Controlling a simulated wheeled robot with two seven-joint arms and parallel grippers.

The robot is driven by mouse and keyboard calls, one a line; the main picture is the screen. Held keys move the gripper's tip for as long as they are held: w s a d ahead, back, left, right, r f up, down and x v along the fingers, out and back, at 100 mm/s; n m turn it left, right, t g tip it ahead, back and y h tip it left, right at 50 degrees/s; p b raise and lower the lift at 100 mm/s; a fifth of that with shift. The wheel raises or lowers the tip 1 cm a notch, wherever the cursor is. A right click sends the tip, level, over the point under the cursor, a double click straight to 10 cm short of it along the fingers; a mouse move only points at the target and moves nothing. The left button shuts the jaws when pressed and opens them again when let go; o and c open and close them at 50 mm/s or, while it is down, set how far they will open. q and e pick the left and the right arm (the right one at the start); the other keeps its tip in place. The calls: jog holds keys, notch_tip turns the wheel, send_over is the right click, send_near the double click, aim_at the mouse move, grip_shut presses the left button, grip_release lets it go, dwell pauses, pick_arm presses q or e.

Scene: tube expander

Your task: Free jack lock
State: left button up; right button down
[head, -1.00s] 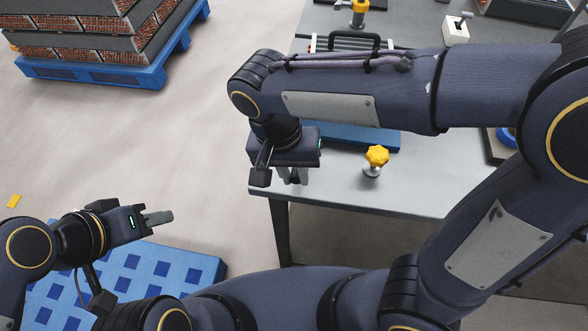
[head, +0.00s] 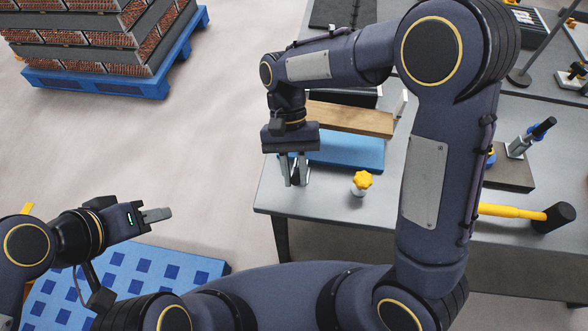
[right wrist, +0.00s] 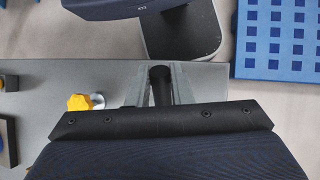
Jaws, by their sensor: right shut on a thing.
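My right gripper (head: 296,184) points down at the table's front left corner. In the right wrist view its fingers (right wrist: 158,102) are shut on a dark, rounded piece (right wrist: 161,84). I cannot tell if this piece is the jack lock; the fingers hide most of it. A yellow star-shaped knob (head: 362,180) on a short metal base stands on the table, apart from the gripper and to its right; it also shows in the right wrist view (right wrist: 79,102). My left gripper (head: 157,215) is off the table at the left, empty, its fingers seen edge-on.
A blue slab (head: 340,152) and a wooden board (head: 350,117) lie behind the gripper on the grey table (head: 330,203). A yellow-handled hammer (head: 515,211) is at the right. A blue pallet (head: 190,272) is on the floor near my left gripper; a loaded pallet (head: 110,85) is farther back.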

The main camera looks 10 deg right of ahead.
jog(key=shift+w+r, duration=0.2)
dwell(0.3)
jog(key=c, duration=1.3)
grip_release()
jog(key=v, duration=0.7)
jog(key=shift+w+r, duration=0.25)
jog(key=shift+w, duration=0.05)
jog(key=shift+d, duration=0.1)
